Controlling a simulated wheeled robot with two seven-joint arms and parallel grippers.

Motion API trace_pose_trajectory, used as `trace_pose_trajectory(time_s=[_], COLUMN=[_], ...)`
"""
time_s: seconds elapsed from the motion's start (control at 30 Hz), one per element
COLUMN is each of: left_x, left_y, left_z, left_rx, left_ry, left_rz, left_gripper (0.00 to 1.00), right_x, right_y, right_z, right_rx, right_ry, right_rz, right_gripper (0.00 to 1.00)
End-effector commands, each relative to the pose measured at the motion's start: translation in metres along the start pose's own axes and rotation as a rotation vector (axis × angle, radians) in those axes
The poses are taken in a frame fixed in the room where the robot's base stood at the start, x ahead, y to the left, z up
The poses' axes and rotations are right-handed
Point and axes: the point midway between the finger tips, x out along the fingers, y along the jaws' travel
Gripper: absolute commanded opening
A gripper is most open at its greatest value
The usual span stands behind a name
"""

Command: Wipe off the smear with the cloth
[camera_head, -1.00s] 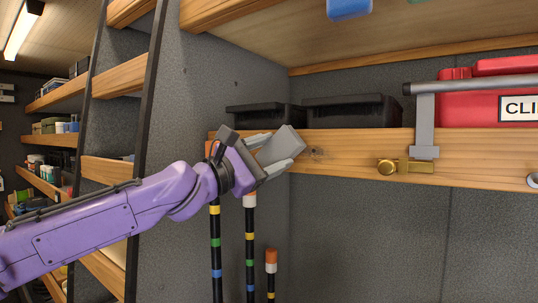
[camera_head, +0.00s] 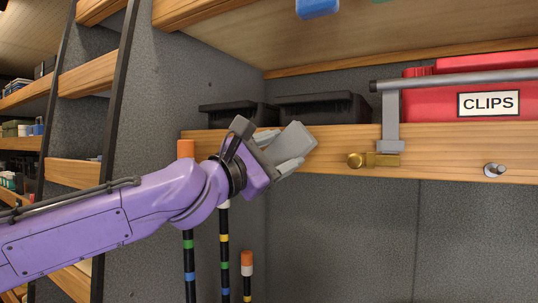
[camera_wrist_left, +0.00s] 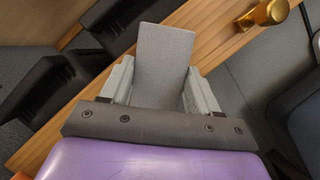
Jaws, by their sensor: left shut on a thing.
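My left gripper (camera_head: 283,150) is shut on a flat grey cloth (camera_head: 300,141), which looks like a stiff pad. The cloth is in front of the wooden shelf edge (camera_head: 340,141), left of the brass fitting (camera_head: 374,160). In the left wrist view the cloth (camera_wrist_left: 165,50) stands up between the two fingers of the gripper (camera_wrist_left: 160,78), with the wooden edge behind it. I cannot tell whether it touches the wood. No smear shows now; the spot with a faint dark mark earlier is behind the cloth and gripper. My right gripper is out of view.
Black bins (camera_head: 320,106) and a red box labelled CLIPS (camera_head: 440,96) stand on the shelf. A grey rail on a bracket (camera_head: 391,120) and a metal knob (camera_head: 494,170) stick out at the right. Striped poles (camera_head: 247,270) stand below my arm.

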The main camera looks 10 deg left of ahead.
Motion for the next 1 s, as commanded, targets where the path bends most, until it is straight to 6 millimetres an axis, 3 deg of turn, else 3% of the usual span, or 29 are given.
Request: trace_pose_trajectory(time_s=[0.47, 0.67, 1.0], left_x=[0.013, 0.011, 0.004], left_y=[-0.027, -0.025, -0.001], left_z=[0.026, 0.025, 0.001], left_rx=[0.001, 0.0, -0.001], left_ry=[-0.001, 0.001, 0.003], left_rz=[-0.002, -0.001, 0.0], left_gripper=[0.33, 0.33, 0.32], right_x=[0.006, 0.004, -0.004], right_y=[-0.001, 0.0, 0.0], right_z=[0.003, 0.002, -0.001], right_rx=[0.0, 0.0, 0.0], right_ry=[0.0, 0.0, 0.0], right_rz=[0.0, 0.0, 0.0], right_gripper=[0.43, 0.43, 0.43])
